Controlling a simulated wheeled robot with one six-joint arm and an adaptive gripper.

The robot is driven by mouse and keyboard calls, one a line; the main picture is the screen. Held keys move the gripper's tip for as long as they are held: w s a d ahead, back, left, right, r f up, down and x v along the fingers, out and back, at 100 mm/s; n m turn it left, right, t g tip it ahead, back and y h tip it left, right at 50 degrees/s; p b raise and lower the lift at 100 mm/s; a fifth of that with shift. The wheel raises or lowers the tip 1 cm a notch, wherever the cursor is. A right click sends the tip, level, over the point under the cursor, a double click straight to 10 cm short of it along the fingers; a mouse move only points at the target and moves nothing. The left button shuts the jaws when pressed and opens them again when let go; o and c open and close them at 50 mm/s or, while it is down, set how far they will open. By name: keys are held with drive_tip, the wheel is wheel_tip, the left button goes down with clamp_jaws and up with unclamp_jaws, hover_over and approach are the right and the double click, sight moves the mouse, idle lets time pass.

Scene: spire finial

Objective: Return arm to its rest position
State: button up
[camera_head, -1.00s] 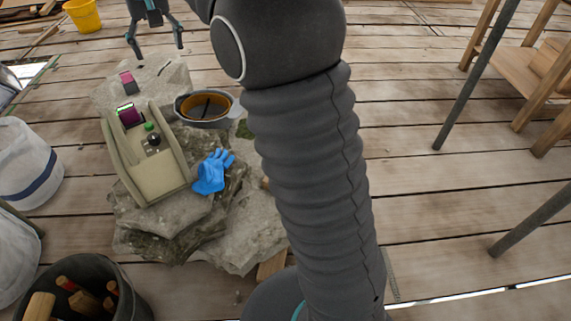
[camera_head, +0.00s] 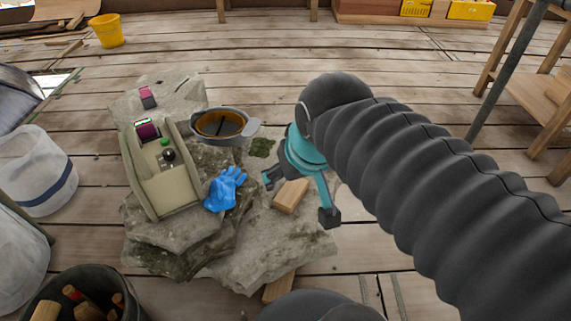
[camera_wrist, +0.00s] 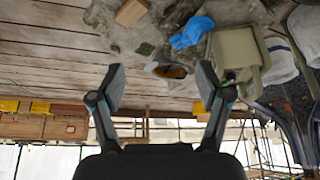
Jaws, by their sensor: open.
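My gripper (camera_head: 299,198) is open and empty. In the head view it hangs at the right side of the stone slabs, in front of or above a small wooden block (camera_head: 291,196). My dark ribbed arm comes in from the right. In the wrist view the two fingers of my gripper (camera_wrist: 160,92) stand wide apart with nothing between them. That view is upside down, with the stones along its top.
Stone slabs (camera_head: 270,254) carry a beige console (camera_head: 160,187), a blue glove (camera_head: 224,188) and a grey pan (camera_head: 219,124). A dark bucket (camera_head: 133,309) with wooden handles stands at front left. White sacks stand at left, wooden shelving at right.

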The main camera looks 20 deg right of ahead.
drive_tip(key=shift+s+d+f, duration=0.15)
drive_tip(key=shift+s+f, duration=0.85)
idle(1.5)
